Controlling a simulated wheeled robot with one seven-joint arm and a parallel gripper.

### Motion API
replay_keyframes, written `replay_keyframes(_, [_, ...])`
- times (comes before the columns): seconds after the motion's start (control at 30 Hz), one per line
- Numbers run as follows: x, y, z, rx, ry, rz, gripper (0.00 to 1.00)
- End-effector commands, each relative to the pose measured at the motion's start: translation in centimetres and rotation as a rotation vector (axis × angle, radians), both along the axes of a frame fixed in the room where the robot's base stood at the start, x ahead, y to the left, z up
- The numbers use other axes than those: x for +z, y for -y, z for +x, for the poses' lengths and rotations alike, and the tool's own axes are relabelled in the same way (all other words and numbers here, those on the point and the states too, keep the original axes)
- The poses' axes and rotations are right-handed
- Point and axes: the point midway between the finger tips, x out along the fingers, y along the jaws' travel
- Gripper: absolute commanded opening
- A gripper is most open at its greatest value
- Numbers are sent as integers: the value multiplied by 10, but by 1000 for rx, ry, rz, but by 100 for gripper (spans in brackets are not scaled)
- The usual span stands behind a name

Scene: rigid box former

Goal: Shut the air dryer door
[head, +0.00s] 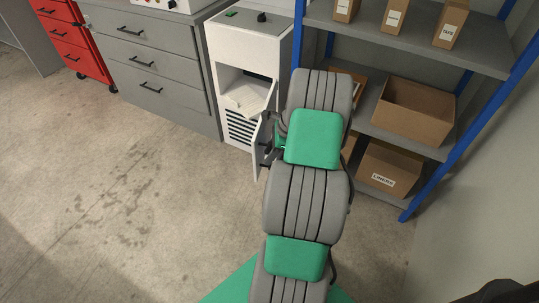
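The air dryer (233,125) is a pale upright cabinet with a dark slatted vent low on its front and a green switch and black knob on top. Its door (262,135) stands open, swung outward at the right side of the opening and seen at a steep angle. Inside the opening is a light-coloured surface. My gripper (269,149) is beside the door, at its right face. My grey and green arm hides most of it. I cannot tell whether its fingers are open or shut, or whether they touch the door.
A blue-posted shelf rack (430,57) with cardboard boxes (412,108) stands close on the right of the dryer. Grey drawers (152,67) and a red drawer cabinet (72,38) are on the left. The concrete floor (110,200) in front is clear.

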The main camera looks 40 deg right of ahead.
Motion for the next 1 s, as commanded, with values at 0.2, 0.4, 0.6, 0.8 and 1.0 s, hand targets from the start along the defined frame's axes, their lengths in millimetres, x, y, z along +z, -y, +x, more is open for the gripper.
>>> replay_keyframes(0.2, [0,0,0,0,0,0,23])
replay_keyframes(0.4, [1,0,0,0,0,0,6])
replay_keyframes(0.6, [1,0,0,0,-1,1,0])
replay_keyframes(0.8, [0,0,-1,0,-1,1,0])
replay_keyframes(1.0, [0,0,-1,-1,-1,1,0])
